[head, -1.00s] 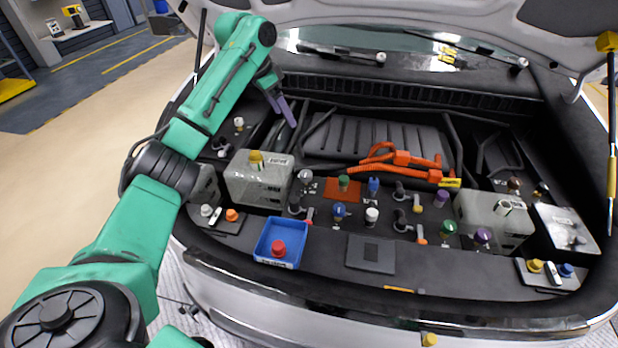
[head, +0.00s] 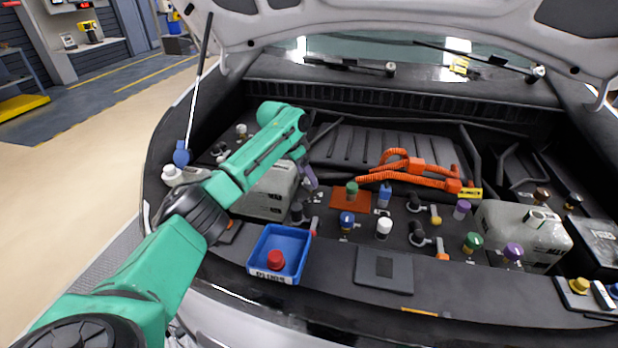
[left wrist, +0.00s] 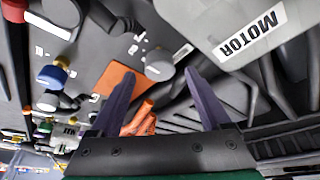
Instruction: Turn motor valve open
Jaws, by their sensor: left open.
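My left gripper (head: 308,172) has purple fingers and is open above the engine bay, beside the grey motor tank (head: 264,195). The tank's MOTOR label (left wrist: 250,34) shows in the left wrist view. My right gripper is out of view.
A blue bin (head: 276,248) holding a red cap (head: 276,259) stands in front of the valve. Another grey tank (head: 520,232) stands further right. A dark square plate (head: 384,270) lies in front.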

